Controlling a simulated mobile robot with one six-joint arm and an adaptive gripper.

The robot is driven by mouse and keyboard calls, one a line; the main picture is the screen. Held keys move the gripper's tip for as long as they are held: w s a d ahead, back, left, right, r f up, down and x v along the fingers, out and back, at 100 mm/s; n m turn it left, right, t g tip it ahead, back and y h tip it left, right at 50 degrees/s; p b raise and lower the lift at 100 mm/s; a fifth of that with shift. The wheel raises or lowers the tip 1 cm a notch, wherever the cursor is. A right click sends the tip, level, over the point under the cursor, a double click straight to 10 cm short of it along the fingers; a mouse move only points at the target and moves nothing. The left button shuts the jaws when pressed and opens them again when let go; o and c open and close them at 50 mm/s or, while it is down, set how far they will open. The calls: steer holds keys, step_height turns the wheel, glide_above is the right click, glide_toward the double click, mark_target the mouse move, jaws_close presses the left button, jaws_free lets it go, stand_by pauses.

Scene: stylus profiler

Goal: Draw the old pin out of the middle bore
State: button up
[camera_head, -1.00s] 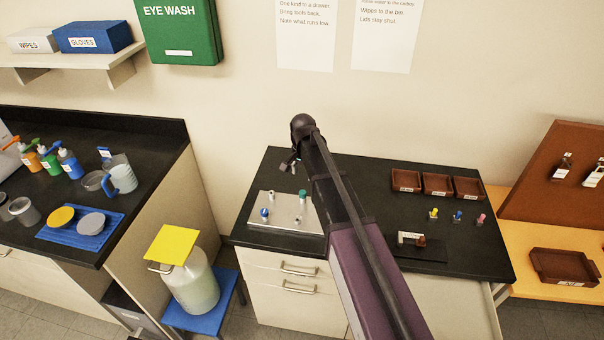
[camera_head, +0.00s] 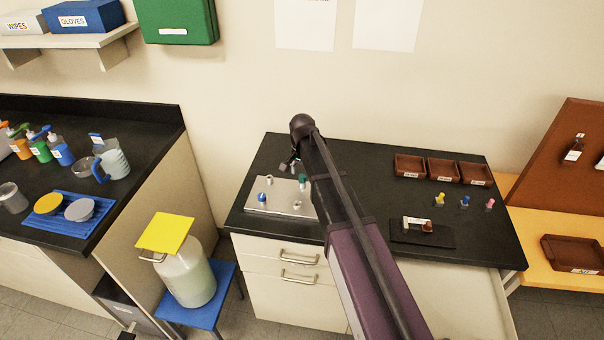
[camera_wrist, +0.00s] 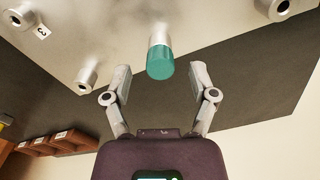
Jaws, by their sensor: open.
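A pale metal plate (camera_head: 280,208) lies on the left of the black bench, with several short posts on it. A green-topped pin (camera_head: 302,181) stands on it, partly beside my arm; in the wrist view its green end (camera_wrist: 160,63) is large and central. A blue-topped piece (camera_head: 262,197) stands at the plate's left front. My gripper (camera_head: 289,165) is above the plate's back edge. In the wrist view my gripper (camera_wrist: 161,84) is open, its fingers apart on either side of the green end's line, holding nothing. I cannot tell which bore is the middle one.
Grey posts (camera_wrist: 88,75) flank the green pin in the wrist view, one near a label "3" (camera_wrist: 42,32). Brown trays (camera_head: 410,166) stand at the bench's back right. Yellow, blue and pink pieces (camera_head: 440,200) and a dark mat (camera_head: 407,236) lie to the right.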

steer(key=shift+f+b, duration=0.55)
steer(key=shift+f, duration=0.3)
jaws_close()
